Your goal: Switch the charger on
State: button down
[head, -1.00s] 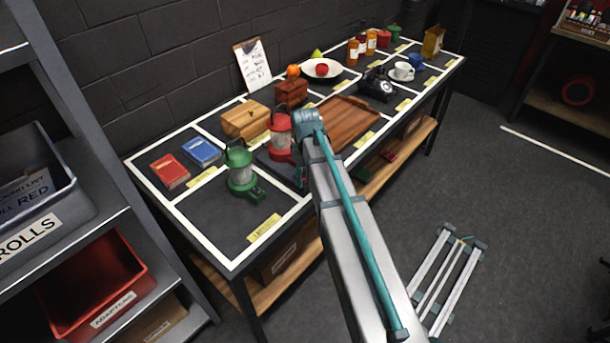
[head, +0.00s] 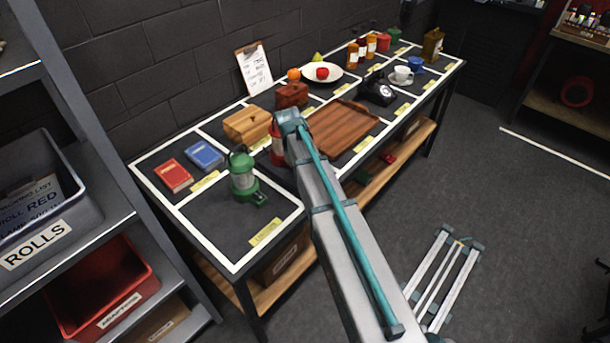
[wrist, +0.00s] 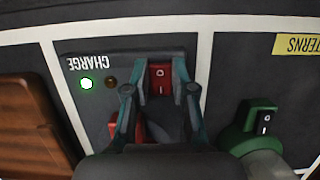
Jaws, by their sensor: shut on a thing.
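In the wrist view, a dark charger panel (wrist: 97,110) carries a label reading "CHARGE" upside down. A green lamp (wrist: 86,83) on it is lit, and an amber-brown lamp (wrist: 110,82) beside it looks dark. A red rocker switch (wrist: 160,79), marked O and I, sits between the fingertips of my gripper (wrist: 161,70). My gripper is shut on this switch.
A green lantern (head: 244,180) stands just left of my arm in the head view, close to my gripper; its foot (wrist: 264,118) shows at right in the wrist view. A wooden tray (head: 345,128) and wooden box (head: 246,125) are nearby.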

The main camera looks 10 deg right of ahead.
dwell(0.3)
jog(key=c, duration=1)
grip_release()
jog(key=shift+o, duration=0.2)
jog(key=shift+r, duration=0.1)
jog(key=v, duration=1.1)
jog(key=shift+w+r, duration=0.2)
jog(key=shift+r, duration=0.15)
jog(key=shift+a, duration=0.15)
